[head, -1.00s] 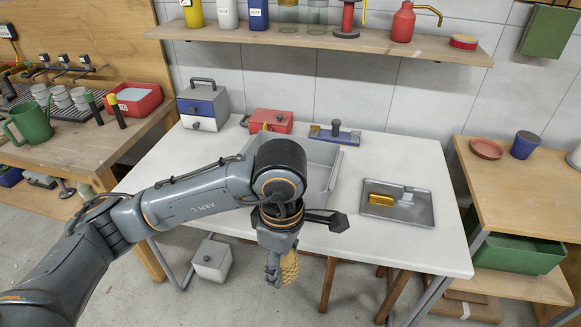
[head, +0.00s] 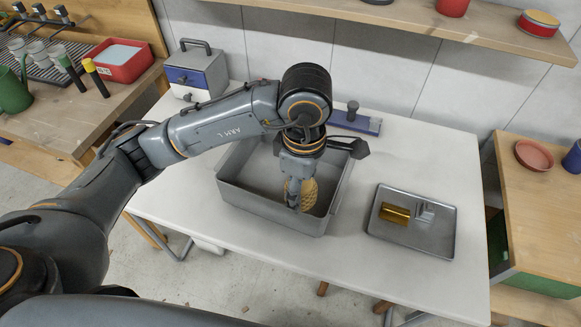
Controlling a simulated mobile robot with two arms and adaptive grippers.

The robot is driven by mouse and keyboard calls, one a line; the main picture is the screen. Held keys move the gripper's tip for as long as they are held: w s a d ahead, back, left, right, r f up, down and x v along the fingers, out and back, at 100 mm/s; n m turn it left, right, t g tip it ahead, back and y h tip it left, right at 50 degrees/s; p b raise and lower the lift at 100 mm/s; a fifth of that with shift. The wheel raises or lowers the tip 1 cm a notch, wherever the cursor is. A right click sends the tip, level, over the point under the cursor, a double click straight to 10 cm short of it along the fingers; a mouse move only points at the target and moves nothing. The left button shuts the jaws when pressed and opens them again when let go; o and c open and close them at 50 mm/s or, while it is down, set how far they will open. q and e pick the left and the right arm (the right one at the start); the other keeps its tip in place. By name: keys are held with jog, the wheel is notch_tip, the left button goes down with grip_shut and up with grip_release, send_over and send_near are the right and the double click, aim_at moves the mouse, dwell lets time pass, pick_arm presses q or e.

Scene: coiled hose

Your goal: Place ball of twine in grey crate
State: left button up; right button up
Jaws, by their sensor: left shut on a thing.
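The ball of twine (head: 308,194) is tan and textured. My left gripper (head: 294,197) is shut on it, pointing down, with the twine partly hidden behind the fingers. Both are over the opening of the grey crate (head: 270,212), toward its front right. I cannot tell how far the twine is above the crate floor. The crate stands on the white table, and my arm hides part of its back. My right gripper is not in view.
A metal tray (head: 432,238) with a gold block (head: 395,214) and a small silver piece lies right of the crate on the white table (head: 400,148). A blue-and-white drawer box (head: 197,78) and a blue tool (head: 356,122) stand behind. A shelf (head: 420,24) runs above.

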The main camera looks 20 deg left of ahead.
pick_arm(q)
jog(key=w+a+f, duration=0.2)
jog(key=w+f, duration=0.1)
jog(key=w+a+f+p, duration=0.1)
jog(key=w+a+f, duration=0.1)
jog(key=w+f, duration=0.1)
jog(key=w+a+f+p, duration=0.1)
jog(key=w+a+f, duration=0.1)
jog(key=w+f, duration=0.1)
jog(key=shift+w+a, duration=0.2)
jog(key=shift+w, duration=0.6)
notch_tip(320, 180, down, 3)
jog(key=shift+w+f+p, duration=0.1)
jog(key=shift+p, duration=0.75)
jog(key=shift+f, duration=0.15)
jog(key=shift+f, duration=0.1)
jog(key=shift+a+f+b, duration=0.1)
jog(key=shift+f+b, duration=0.05)
jog(key=shift+b, duration=0.15)
jog(key=o, duration=1.2)
